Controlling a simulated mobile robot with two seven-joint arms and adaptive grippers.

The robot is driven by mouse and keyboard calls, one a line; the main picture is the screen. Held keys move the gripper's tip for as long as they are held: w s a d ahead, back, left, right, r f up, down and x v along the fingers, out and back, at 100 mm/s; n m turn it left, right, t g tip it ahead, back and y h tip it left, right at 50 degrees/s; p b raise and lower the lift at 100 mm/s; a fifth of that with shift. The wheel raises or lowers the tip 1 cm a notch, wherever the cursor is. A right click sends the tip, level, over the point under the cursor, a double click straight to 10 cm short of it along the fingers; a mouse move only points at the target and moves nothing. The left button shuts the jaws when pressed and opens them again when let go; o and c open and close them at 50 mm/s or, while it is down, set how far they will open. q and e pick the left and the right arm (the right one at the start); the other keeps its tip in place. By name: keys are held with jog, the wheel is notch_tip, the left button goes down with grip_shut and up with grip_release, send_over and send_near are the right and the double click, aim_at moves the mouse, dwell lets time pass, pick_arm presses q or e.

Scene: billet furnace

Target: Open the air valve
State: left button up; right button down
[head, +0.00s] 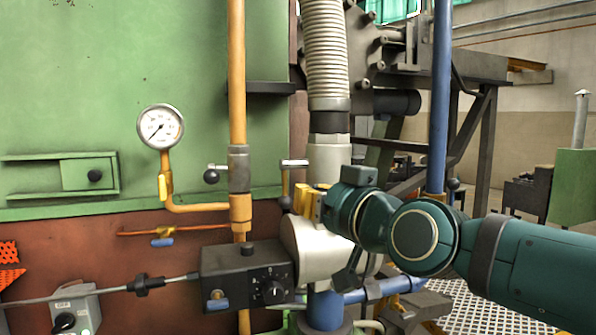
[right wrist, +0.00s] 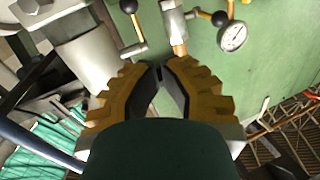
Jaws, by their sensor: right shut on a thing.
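A valve lever with a yellow arm and black ball (head: 285,203) hangs down from a grey fitting (head: 295,163) beside the white duct; its ball (right wrist: 128,6) and fitting (right wrist: 134,50) also show in the right wrist view. I cannot tell for sure that this is the air valve. My right gripper (head: 303,202) is just right of this ball in the head view. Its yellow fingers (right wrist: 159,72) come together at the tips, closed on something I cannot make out. In the wrist view the ball is apart from the fingertips. My left gripper is not in view.
Another lever with a black ball (head: 211,176) is on the yellow pipe (head: 237,80), near the gauge (head: 160,127). A blue pipe (head: 441,100) with a black-balled lever (head: 453,184) stands behind my right arm. A black control box (head: 248,277) sits below left.

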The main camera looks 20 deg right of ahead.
jog(key=d+m+t+h+p, duration=0.1)
jog(key=d+h, duration=0.1)
send_near(285, 186)
jog(key=w+r, duration=0.2)
jog(key=w, duration=0.2)
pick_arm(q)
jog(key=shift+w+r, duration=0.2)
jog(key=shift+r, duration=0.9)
pick_arm(e)
jog(key=shift+w+f, duration=0.55)
jog(key=shift+w, duration=0.25)
jog(key=shift+w+f, duration=0.6)
jog(key=shift+w, duration=0.15)
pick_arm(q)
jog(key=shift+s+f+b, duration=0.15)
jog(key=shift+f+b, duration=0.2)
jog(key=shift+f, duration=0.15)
pick_arm(e)
jog(key=shift+w+a+f, duration=0.1)
jog(key=shift+w+f, duration=0.45)
jog(key=shift+w, duration=0.1)
jog(key=shift+r, duration=0.1)
